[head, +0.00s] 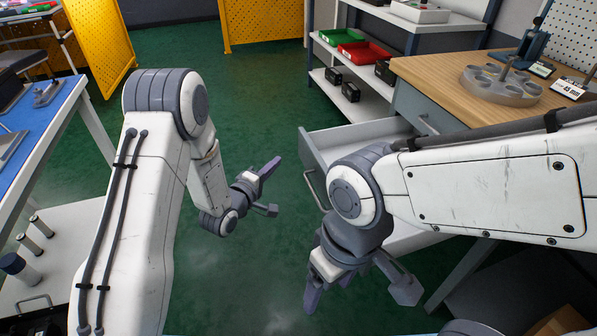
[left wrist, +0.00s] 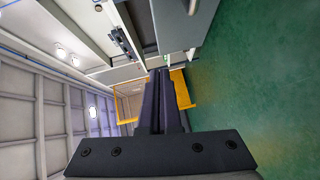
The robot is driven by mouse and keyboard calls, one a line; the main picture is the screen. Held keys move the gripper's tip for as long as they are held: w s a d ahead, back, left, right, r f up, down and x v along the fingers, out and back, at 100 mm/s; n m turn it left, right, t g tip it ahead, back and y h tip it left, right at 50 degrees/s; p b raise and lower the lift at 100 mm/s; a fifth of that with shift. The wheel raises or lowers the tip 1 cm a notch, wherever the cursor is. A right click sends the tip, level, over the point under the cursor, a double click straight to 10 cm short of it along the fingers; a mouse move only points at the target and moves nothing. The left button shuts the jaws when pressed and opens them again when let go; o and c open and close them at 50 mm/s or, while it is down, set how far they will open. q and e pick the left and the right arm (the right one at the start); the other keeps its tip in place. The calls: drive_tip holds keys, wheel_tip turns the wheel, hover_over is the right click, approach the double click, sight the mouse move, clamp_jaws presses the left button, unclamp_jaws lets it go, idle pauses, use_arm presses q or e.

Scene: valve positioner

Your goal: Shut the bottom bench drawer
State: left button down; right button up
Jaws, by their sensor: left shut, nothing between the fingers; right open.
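The lower bench drawer (head: 312,152) is pulled out under the wooden-topped bench, its grey front facing left with a bar handle (head: 311,190). My right arm hides much of it. The upper drawer (head: 418,112) looks closed. My left gripper (head: 268,172) is shut and empty, left of the drawer front and apart from it in the head view. Its closed fingers (left wrist: 160,78) show in the left wrist view, where a grey panel with a handle (left wrist: 180,28), probably a drawer front, is above them. My right gripper (head: 357,292) is open and empty, low in front of the bench.
The wooden bench top (head: 440,75) carries a round grey fixture (head: 502,84). A shelf unit behind holds red (head: 364,52) and green (head: 341,37) bins. A blue-topped table (head: 50,125) stands left. Green floor (head: 240,110) is clear between; yellow panels (head: 262,22) stand behind.

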use_arm(q)
wheel_tip(320, 180, down, 3)
drive_tip(key=a+n+b, duration=0.1)
drive_tip(key=t+b, duration=0.1)
drive_tip(key=b, duration=0.1)
approach(305, 142)
drive_tip(key=w+a, duration=0.2)
drive_tip(key=w, duration=0.2)
drive_tip(key=d, duration=0.1)
drive_tip(key=w+d+b, duration=0.1)
drive_tip(key=d, duration=0.1)
drive_tip(key=shift+d+f+n+h, duration=0.2)
drive_tip(key=shift+d+n+h, duration=0.1)
drive_tip(key=shift+w+d, duration=0.15)
drive_tip(key=shift+d, duration=0.25)
use_arm(e)
wheel_tip(305, 142, down, 6)
drive_tip(key=shift+r, duration=0.15)
